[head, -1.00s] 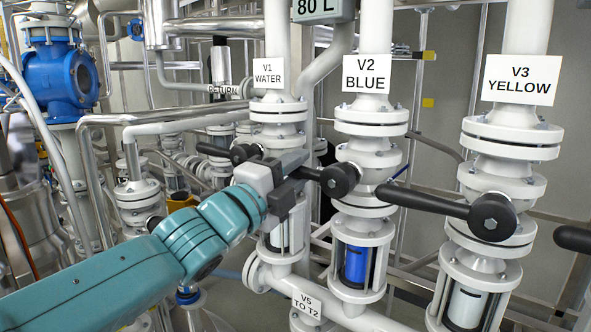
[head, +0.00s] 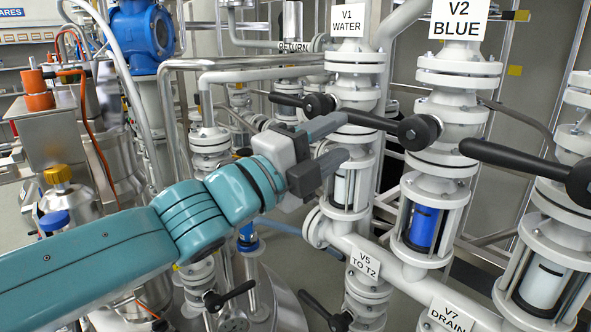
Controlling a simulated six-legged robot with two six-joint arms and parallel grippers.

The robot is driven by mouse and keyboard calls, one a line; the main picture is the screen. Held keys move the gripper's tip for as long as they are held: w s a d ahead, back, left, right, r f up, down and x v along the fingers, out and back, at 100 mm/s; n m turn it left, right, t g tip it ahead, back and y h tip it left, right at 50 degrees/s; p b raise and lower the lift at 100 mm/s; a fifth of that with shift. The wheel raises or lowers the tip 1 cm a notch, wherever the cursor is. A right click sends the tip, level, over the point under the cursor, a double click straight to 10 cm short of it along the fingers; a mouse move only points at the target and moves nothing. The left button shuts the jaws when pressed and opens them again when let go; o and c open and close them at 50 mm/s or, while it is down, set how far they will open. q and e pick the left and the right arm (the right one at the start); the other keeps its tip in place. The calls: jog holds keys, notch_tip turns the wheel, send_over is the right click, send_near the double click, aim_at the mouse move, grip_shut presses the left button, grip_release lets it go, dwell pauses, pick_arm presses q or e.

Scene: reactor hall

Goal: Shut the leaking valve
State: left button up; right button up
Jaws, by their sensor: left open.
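My left gripper (head: 342,139) is open and empty, with its two grey fingers pointing right in front of the V1 pipe. Its upper finger overlaps the tip of the black V2 lever (head: 370,120); I cannot tell whether they touch. The V2 BLUE valve lever points left from its hub, and a blue sight glass (head: 423,226) sits below it. The V1 WATER lever (head: 290,100) also points left, behind the gripper. The V3 lever (head: 515,160) points left at the right edge. No leak is plainly visible, so I cannot tell which valve leaks. My right gripper is out of view.
A V5 TO T2 label (head: 365,263) and a V7 DRAIN label (head: 451,315) hang on the lower pipes. Two more black levers (head: 322,310) (head: 232,295) show at the bottom. A steel box with an orange fitting (head: 40,98) stands at the left. Pipes crowd the space around the gripper.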

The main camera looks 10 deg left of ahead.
pick_arm(q)
jog(key=v, duration=0.7)
jog(key=shift+s+a+r, duration=0.1)
